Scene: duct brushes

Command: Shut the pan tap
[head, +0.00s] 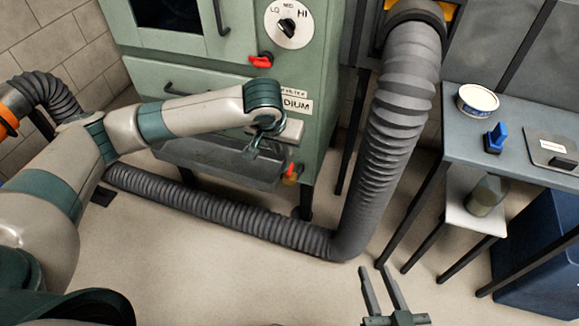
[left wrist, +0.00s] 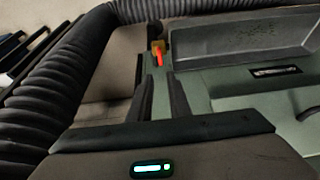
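The pan tap (head: 291,174) has a brass-yellow body and an orange-red lever. It sits low at the right end of the grey drip pan (head: 215,165), under the green cabinet. In the left wrist view, the tap (left wrist: 158,53) shows just beyond the fingertips, its orange lever pointing toward my gripper. My left gripper (head: 253,152) is up and to the left of the tap in the head view, not touching it. Its two fingers stand apart and empty in the left wrist view (left wrist: 161,82). My right gripper (head: 382,275) is open and empty above the floor at the bottom.
A red-handled valve (head: 261,60) and a dial (head: 289,24) are on the cabinet (head: 225,60). A thick grey ribbed hose (head: 392,130) runs down and along the floor in front of the pan. A side table (head: 520,105) holds a tub (head: 478,101) and a blue object (head: 496,137).

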